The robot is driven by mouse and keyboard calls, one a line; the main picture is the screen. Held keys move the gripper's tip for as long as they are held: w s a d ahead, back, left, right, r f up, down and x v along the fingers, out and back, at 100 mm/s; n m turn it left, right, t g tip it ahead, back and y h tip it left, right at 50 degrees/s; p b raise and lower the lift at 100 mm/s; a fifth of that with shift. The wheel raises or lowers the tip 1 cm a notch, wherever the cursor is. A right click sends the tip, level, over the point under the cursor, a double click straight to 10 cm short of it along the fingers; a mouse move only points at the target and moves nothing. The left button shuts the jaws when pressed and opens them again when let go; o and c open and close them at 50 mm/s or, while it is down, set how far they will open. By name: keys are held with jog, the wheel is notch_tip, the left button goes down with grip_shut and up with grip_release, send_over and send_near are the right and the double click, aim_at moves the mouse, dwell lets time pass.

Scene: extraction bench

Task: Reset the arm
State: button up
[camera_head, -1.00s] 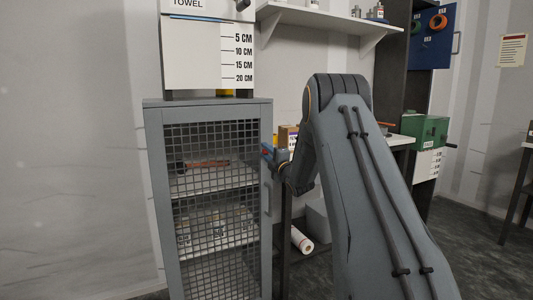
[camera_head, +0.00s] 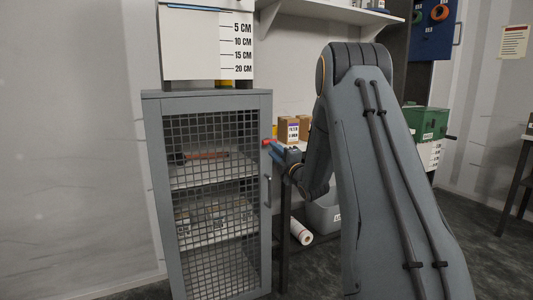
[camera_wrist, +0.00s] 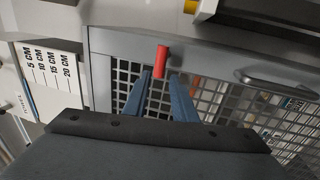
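My gripper (camera_wrist: 160,85) shows in the wrist view as two blue fingers standing apart, open, with mesh visible between them. A short red cylinder (camera_wrist: 161,60) lies just beyond and between the fingertips, in front of the cabinet's grey frame. I see no finger pressed on it. In the head view my gripper (camera_head: 277,151) is beside the cabinet's upper right edge, with the red piece (camera_head: 266,142) at its tip. My arm is folded, its elbow high and its forearm hanging down on the right of the cabinet.
The grey mesh cabinet (camera_head: 208,97) is shut, with a vertical handle (camera_head: 268,191) close below my gripper. A white panel with a centimetre scale (camera_head: 236,45) stands above it. Boxes (camera_head: 293,130) and a green box (camera_head: 424,122) sit on the bench behind. A paper roll (camera_head: 301,232) lies below.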

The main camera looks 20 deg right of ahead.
jog(key=s+a+f+m+g+h, duration=0.1)
jog(key=s+a+m+g, duration=0.1)
jog(key=a+m+g, duration=0.15)
jog(key=s+a+f+m+g+h, duration=0.1)
jog(key=s+a+f+m+g, duration=0.15)
jog(key=a, duration=0.25)
jog(key=s+a+f+m+g, duration=0.25)
jog(key=s+a, duration=0.35)
jog(key=s, duration=0.4)
jog(key=s+a+f+m+g+y, duration=0.15)
jog(key=s+a+m+g, duration=0.3)
jog(key=s, duration=0.55)
jog(key=s+a+f+m+g+h, duration=0.1)
jog(key=s+a+f+m+g, duration=0.15)
jog(key=s+a, duration=0.55)
jog(key=s+a+m+g+y+p, duration=0.15)
jog(key=s+g, duration=0.35)
jog(key=s, duration=1.3)
jog(key=shift+m+h, duration=0.4)
jog(key=shift+m, duration=0.4)
jog(key=d+r+p, duration=0.1)
jog(key=r+p, duration=0.1)
jog(key=p, duration=0.3)
jog(key=d+r+p, duration=0.2)
jog(key=p, duration=0.3)
jog(key=shift+d+r+p, duration=0.15)
jog(key=shift+r+p, duration=0.2)
jog(key=shift+r, duration=0.05)
